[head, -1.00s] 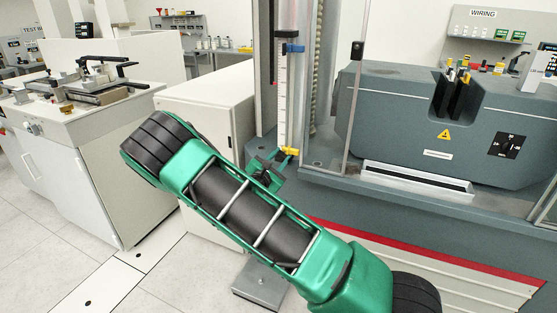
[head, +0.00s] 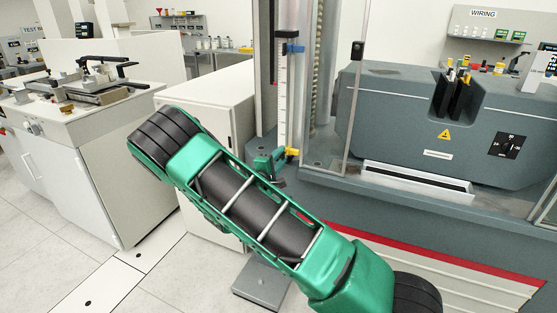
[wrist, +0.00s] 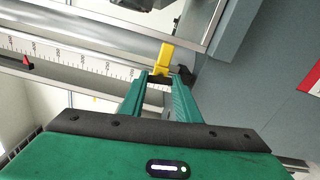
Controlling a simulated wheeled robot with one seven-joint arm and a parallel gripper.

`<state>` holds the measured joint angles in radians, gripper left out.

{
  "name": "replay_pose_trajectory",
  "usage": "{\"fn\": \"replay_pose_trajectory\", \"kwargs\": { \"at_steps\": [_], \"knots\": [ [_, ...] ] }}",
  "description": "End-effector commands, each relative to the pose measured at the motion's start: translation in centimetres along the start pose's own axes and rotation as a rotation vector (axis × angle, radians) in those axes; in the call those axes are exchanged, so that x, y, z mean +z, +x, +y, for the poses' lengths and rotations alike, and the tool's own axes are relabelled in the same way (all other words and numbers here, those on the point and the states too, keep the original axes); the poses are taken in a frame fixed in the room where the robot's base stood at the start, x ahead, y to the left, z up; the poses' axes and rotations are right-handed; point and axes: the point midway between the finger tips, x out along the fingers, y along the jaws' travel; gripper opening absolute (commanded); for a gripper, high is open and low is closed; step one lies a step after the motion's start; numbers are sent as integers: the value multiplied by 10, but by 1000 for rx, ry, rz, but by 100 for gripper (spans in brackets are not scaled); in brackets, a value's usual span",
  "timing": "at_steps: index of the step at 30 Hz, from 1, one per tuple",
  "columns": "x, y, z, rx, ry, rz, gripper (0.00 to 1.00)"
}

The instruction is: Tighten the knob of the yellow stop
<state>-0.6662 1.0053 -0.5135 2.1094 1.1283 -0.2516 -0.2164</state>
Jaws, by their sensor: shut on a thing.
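The yellow stop (head: 291,152) sits low on the white scale rail (head: 283,105) of the machine. In the wrist view the yellow stop (wrist: 166,56) is just beyond my fingertips, at the side of the ruled scale (wrist: 85,62). My gripper (head: 272,163) is at the stop's near side; its two green fingers also show in the wrist view (wrist: 160,80). They are closed on the stop's dark knob (wrist: 158,81), which is mostly hidden between the tips. The knob's turn angle cannot be told.
A blue stop (head: 292,48) sits higher on the same rail. A clear guard panel edge (head: 353,90) stands to the right, before the grey machine body (head: 400,120). A white cabinet (head: 215,115) stands behind my arm on the left.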

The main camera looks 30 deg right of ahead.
Motion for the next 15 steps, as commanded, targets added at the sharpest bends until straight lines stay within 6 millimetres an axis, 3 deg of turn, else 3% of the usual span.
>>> {"fn": "replay_pose_trajectory", "kwargs": {
  "at_steps": [15],
  "knots": [
    [-1, 0, 0, -1, 158, 2, 7]
  ]
}}
